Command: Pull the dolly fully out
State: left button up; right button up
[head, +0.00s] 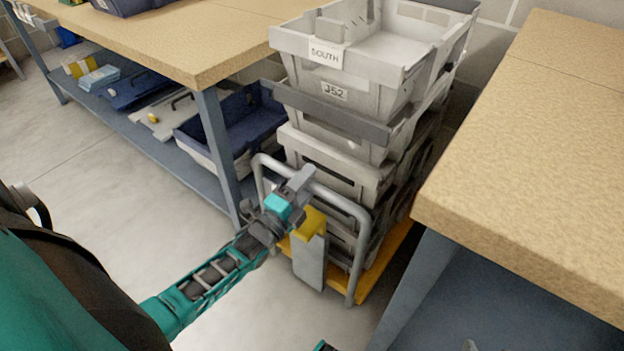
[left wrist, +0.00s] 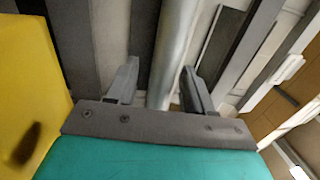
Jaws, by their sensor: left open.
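The dolly has a yellow deck (head: 385,262) and a grey tube handle (head: 342,199). It stands between two tables and bears a stack of grey crates (head: 350,118). My left gripper (head: 299,181) is at the top bar of the handle. In the left wrist view the fingers of my left gripper (left wrist: 159,75) are apart, and the handle tube (left wrist: 175,45) runs between them. The head view does not show the finger gap clearly. A yellow piece (head: 311,221) with a grey plate sits just beside the gripper. My right gripper is not in view.
A wood-topped table (head: 180,35) with a blue lower shelf (head: 155,140) stands left of the dolly. Another wooden table (head: 540,130) stands close on the right. A dark blue bin (head: 250,122) lies on the left shelf.

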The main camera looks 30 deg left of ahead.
pick_arm(q)
jog(key=shift+x, duration=0.95)
grip_shut()
